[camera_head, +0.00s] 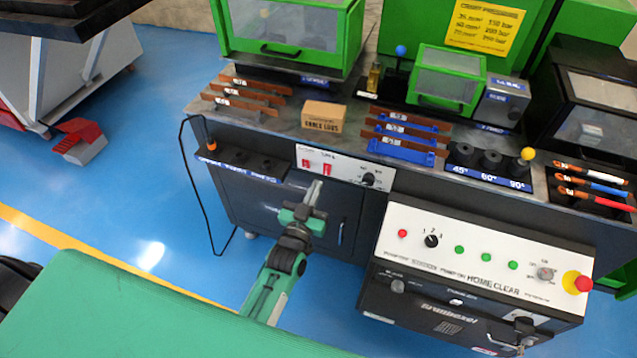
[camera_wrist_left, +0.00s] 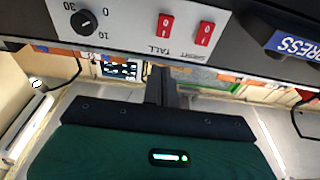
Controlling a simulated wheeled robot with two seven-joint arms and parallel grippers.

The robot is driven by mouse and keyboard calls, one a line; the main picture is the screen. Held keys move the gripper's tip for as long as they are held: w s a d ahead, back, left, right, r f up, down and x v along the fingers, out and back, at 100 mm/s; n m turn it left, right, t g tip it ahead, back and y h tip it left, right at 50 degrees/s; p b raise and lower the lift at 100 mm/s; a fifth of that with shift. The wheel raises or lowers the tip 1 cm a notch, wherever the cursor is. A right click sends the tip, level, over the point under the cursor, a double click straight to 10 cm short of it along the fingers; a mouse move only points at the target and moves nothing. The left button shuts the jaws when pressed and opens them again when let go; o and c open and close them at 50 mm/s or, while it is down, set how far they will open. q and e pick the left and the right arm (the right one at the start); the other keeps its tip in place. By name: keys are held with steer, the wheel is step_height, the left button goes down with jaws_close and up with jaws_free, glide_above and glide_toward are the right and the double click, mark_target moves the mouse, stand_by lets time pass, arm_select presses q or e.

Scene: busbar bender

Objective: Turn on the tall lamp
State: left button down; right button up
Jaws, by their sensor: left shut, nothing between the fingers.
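A pale switch panel (camera_head: 345,172) sits on the front of the workbench. It has two red rocker switches. The one labelled TALL (camera_wrist_left: 165,27) shows in the left wrist view; in the head view it is the right one (camera_head: 327,169), nearer the black knob. The other red switch (camera_wrist_left: 204,33) is beside it, and its label is hard to read. My left gripper (camera_head: 315,187) is shut and empty, just in front of and below the panel. Its dark fingers (camera_wrist_left: 160,82) point towards the TALL switch, apparently with a gap. No tall lamp can be made out.
A black knob (camera_head: 368,179) is at the panel's right. A tool holder labelled PRESS (camera_head: 240,168) is to its left, with a hanging black cable (camera_head: 192,185). A control box (camera_head: 470,262) juts out at the right. Blue floor is open at left.

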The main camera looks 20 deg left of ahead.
arm_select(q)
steer(key=s, duration=0.7)
steer(key=shift+s+a+r, duration=0.15)
steer(key=shift+s+r, duration=0.15)
steer(key=shift+r, duration=0.1)
arm_select(e)
steer(key=shift+w+f, duration=0.1)
steer(key=shift+f, duration=0.05)
